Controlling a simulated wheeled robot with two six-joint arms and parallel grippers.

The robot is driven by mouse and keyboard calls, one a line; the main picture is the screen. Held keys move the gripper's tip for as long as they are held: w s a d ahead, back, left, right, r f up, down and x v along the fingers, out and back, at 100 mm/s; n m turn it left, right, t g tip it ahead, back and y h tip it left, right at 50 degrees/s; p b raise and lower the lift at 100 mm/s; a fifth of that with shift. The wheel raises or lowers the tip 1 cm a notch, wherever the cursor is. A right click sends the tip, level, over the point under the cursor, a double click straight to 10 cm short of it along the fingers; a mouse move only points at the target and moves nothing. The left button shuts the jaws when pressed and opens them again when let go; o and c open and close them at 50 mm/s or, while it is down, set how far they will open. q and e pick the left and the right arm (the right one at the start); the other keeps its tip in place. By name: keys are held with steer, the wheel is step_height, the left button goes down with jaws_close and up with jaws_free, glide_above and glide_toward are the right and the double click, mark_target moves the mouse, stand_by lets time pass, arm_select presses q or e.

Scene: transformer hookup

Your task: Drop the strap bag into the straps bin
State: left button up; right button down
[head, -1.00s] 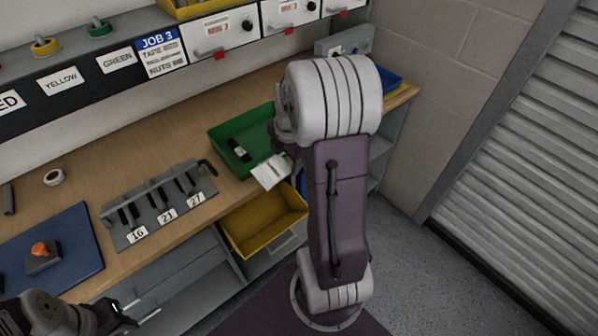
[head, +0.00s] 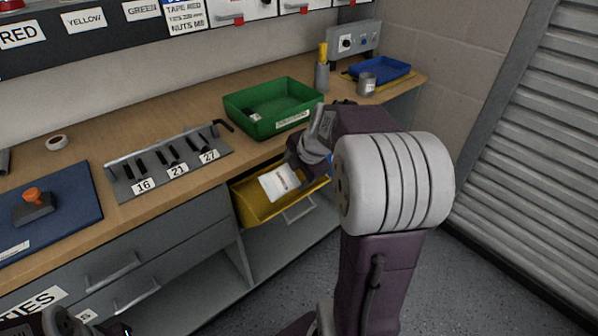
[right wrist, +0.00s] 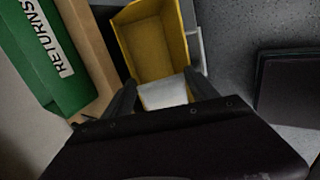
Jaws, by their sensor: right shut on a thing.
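The strap bag (head: 279,182) is a small white packet with faint print. My right gripper (right wrist: 161,90) is shut on it; the bag (right wrist: 163,95) shows between the fingers in the right wrist view. No straps label is readable. My left gripper (head: 122,331) is cut off at the lower left edge.
A green returns bin (head: 288,127) stands on the bench above the yellow bin. A grey tool rack (head: 190,176) marked 16, 21, 27 and a blue mat (head: 75,213) lie left. A blue tray (head: 392,70) and metal can (head: 367,84) stand back right.

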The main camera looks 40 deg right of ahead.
steer(key=w+r+b+x, duration=0.1)
steer(key=w+b+x, duration=0.1)
steer(key=x, duration=1.4)
steer(key=shift+a, duration=0.8)
steer(key=shift+w+f, duration=0.1)
steer(key=shift+f, duration=0.05)
steer(key=shift+c, duration=0.8)
jaws_free()
steer(key=p+v, duration=0.1)
steer(key=v, duration=0.8)
steer(key=shift+p, duration=0.4)
